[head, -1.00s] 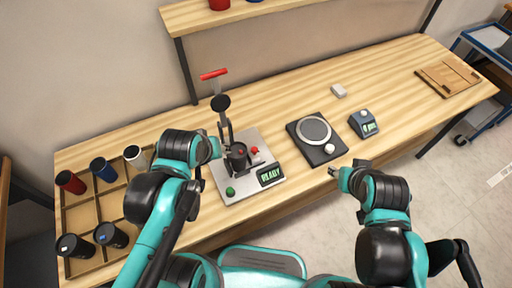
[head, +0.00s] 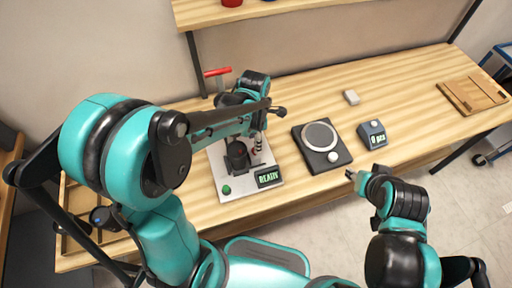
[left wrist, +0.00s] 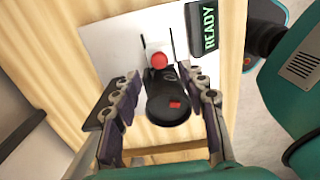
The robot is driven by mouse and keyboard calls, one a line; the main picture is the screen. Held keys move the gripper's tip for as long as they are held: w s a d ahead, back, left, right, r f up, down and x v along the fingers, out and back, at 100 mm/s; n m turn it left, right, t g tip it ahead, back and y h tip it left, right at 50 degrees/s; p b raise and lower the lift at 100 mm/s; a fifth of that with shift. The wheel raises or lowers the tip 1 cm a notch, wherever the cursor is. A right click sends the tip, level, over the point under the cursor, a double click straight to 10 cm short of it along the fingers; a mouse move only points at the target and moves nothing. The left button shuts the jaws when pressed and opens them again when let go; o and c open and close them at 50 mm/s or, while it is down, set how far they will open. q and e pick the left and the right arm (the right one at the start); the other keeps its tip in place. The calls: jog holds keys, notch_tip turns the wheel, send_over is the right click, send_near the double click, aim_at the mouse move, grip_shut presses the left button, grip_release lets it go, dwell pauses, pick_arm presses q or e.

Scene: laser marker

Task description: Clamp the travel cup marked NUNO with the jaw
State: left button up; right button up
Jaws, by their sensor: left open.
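A dark travel cup (head: 237,157) sits on the light plate of the laser marker (head: 229,191) in the head view; no name on it can be read. A small red knob (left wrist: 159,61) is beside it, part of the jaw. In the left wrist view a black round top with a red spot (left wrist: 168,106), apparently the cup's, lies between the fingers. My left gripper (left wrist: 174,88) is open and empty above the marker; contact cannot be judged. Its tips are hard to see in the head view. My right gripper (head: 352,175) hangs at the table's front edge, its opening unclear.
A red lever handle (head: 217,72) stands behind the marker. The READY display (head: 269,176) and green button (head: 226,189) are at its front. A round-plate scale (head: 321,142) and a counter box (head: 373,134) are to the right. My left arm hides most of the cup rack (head: 78,248).

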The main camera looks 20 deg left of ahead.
aim_at(253, 156)
pick_arm(q)
notch_tip(253, 156, down, 5)
jog(key=shift+f+b, duration=0.1)
jog(key=shift+b, duration=0.65)
jog(key=shift+c, duration=0.4)
grip_shut()
